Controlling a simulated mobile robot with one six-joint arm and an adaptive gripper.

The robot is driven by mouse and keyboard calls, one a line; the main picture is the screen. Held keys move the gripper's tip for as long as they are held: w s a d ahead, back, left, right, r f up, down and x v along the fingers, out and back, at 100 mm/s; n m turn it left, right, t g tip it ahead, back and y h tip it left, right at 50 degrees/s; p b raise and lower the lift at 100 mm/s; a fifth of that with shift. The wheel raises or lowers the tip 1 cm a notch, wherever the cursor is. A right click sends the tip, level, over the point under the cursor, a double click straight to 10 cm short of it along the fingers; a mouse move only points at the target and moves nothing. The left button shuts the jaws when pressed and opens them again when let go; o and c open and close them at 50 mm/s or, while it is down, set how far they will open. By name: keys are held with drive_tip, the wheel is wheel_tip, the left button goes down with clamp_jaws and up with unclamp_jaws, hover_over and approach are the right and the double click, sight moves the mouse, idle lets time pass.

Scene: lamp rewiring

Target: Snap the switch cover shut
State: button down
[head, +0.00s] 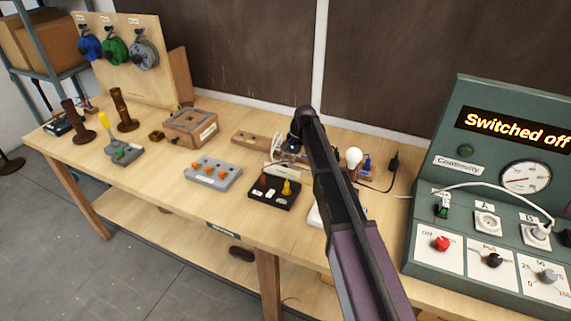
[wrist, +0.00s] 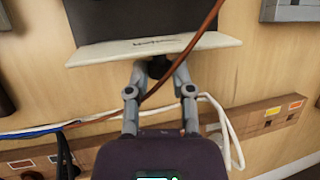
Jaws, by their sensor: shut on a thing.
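My gripper (wrist: 158,72) has its two fingers drawn together at the tips on a small dark piece (wrist: 157,67), mostly hidden between them. I cannot tell for certain whether this is the switch cover. The tips are close to the edge of a white label plate (wrist: 155,46). A brown cord (wrist: 178,68) passes across the fingers and the plate. In the head view my gripper (head: 284,158) is over the middle of the bench, partly behind my arm, near the white label behind the black tray (head: 262,201). The switch body cannot be made out.
White and blue cables (wrist: 60,129) lie near the fingers, beside a wooden rail (wrist: 270,116). The grey block with orange parts (head: 213,172) stands left of the black tray. A bulb (head: 354,156) stands right of my arm. The green test panel (head: 500,150) reads "Switched off".

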sight(282, 171)
drive_tip(key=shift+s+r, duration=0.1)
drive_tip(key=shift+s, duration=0.05)
drive_tip(key=shift+s+a+r+t+h+p, duration=0.15)
drive_tip(key=shift+s+t+h+p, duration=0.15)
drive_tip(key=shift+t+p, duration=0.3)
drive_tip(key=shift+s+r+t+h+p, duration=0.2)
drive_tip(key=shift+s+t+p, duration=0.2)
drive_tip(key=shift+t, duration=0.4)
drive_tip(key=t, duration=0.1)
drive_tip(key=s+t+h, duration=0.1)
drive_tip(key=t, duration=0.1)
drive_tip(key=shift+s+a+n, duration=0.25)
drive_tip(key=shift+a+n, duration=0.05)
drive_tip(key=shift+n, duration=0.1)
drive_tip(key=t+b, duration=0.1)
drive_tip(key=s+t+h+b, duration=0.1)
drive_tip(key=t, duration=0.1)
drive_tip(key=t+b, duration=0.1)
drive_tip(key=shift+s+a+f+n+h, duration=0.25)
drive_tip(key=shift+s+f+n+h, duration=0.05)
drive_tip(key=shift+s+f, duration=0.05)
drive_tip(key=t+b, duration=0.3)
drive_tip(key=shift+s+a+f+h+b, duration=0.2)
drive_tip(key=shift+s+f+h+b, duration=0.05)
drive_tip(key=shift+s+h+b, duration=0.15)
drive_tip(key=shift+s+a+t+b, duration=0.1)
drive_tip(key=shift+s+t+b, duration=0.05)
drive_tip(key=shift+t+b, duration=0.55)
drive_tip(key=shift+r, duration=0.1)
